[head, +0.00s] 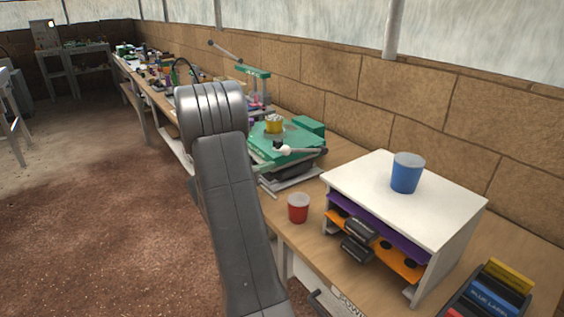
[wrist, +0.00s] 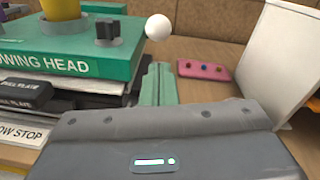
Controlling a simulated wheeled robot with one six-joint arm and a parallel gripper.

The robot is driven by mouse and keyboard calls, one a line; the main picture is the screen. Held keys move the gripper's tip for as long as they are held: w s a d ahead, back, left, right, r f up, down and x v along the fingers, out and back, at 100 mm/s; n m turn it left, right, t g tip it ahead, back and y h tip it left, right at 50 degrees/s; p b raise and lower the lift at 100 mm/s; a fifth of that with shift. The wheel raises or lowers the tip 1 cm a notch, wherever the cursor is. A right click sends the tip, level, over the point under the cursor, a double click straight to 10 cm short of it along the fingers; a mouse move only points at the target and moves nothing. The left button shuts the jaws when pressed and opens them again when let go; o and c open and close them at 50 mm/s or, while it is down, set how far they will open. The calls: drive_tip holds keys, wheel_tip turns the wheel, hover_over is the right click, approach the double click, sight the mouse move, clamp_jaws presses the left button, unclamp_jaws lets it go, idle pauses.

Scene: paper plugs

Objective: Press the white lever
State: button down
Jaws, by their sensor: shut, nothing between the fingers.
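The white lever's round ball end (head: 285,150) shows at the front of a green-topped machine (head: 290,139) in the head view. In the wrist view the white ball (wrist: 158,27) stands out just right of the machine's green top (wrist: 75,50), near a dark knob. My gripper (wrist: 158,68) shows in the wrist view with its greenish fingers together and nothing between them. The fingertips appear below the ball in the picture, with a visible gap; the depth between them is hard to tell. In the head view my arm hides the gripper.
A white shelf unit (head: 400,197) with a blue cup (head: 407,172) on top stands to the right. A red cup (head: 298,208) sits at the bench's front edge. A pink panel with small knobs (wrist: 203,70) lies beyond my fingers. A yellow cup (head: 274,125) stands on the machine.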

approach(305, 150)
drive_tip(key=w+d+f, duration=0.2)
drive_tip(key=w+d, duration=0.1)
drive_tip(key=shift+r+p, duration=0.2)
drive_tip(key=shift+p, duration=0.2)
